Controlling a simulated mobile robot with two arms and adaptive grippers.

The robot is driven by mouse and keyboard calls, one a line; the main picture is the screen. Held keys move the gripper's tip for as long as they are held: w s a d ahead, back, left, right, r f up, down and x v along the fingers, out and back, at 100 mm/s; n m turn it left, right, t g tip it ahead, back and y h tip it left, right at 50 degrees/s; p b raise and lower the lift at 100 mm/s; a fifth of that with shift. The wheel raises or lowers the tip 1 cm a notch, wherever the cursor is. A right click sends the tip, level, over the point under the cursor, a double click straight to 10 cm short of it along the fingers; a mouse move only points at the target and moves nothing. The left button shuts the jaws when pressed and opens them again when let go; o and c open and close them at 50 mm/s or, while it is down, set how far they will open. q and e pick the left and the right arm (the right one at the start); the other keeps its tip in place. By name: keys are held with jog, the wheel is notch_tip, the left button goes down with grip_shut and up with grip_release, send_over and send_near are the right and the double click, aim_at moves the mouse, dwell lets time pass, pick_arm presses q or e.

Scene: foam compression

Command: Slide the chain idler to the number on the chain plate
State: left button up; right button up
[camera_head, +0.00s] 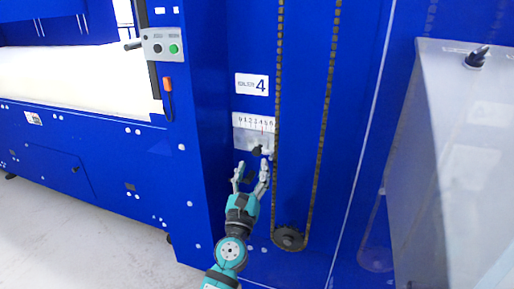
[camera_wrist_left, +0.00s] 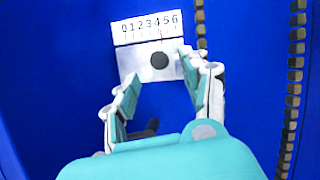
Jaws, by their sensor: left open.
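The chain idler, with a round black knob (camera_wrist_left: 160,60), sits on a silver plate (camera_wrist_left: 133,63) under a white number scale (camera_wrist_left: 146,27) marked 0 to 6. A thin red line shows on the scale near 4 and 5. In the head view the scale (camera_head: 253,121) is on the blue panel, with a sign reading 4 (camera_head: 252,84) above it. My left gripper (camera_head: 252,166) is open just below the knob. In the wrist view its fingers (camera_wrist_left: 160,78) are apart, on either side below the knob, with nothing seen between them. My right gripper is not in view.
A chain (camera_head: 277,90) runs vertically close to the right of the scale, down to a sprocket (camera_head: 289,238). A control box with buttons (camera_head: 162,44) is at the upper left. A grey transparent cover (camera_head: 455,160) stands out at the right.

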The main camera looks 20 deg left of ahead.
aim_at(256, 155)
pick_arm(q)
jog(key=x, duration=0.6)
jog(key=shift+w, duration=0.2)
grip_shut()
